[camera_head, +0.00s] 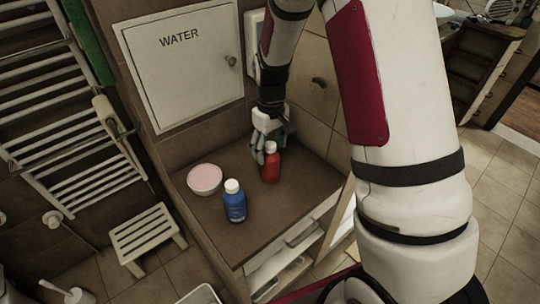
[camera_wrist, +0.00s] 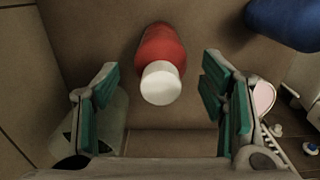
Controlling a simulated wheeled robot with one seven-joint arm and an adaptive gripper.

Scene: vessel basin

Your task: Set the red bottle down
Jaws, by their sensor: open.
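The red bottle (camera_head: 271,167) with a white cap stands upright on the brown counter top (camera_head: 258,216), near its back right part. In the wrist view the red bottle (camera_wrist: 161,50) shows between and just beyond my gripper's fingers, with clear gaps on both sides. My gripper (camera_head: 264,150) is right beside the bottle in the head view. In the wrist view my gripper (camera_wrist: 157,98) is open, its green pads wide apart and not touching the bottle.
A blue bottle (camera_head: 234,204) with a white cap stands left and in front of the red one. A pink-topped round bowl (camera_head: 204,179) is behind it at the left. A wall with a white WATER panel (camera_head: 182,62) rises behind the counter. The counter's front is clear.

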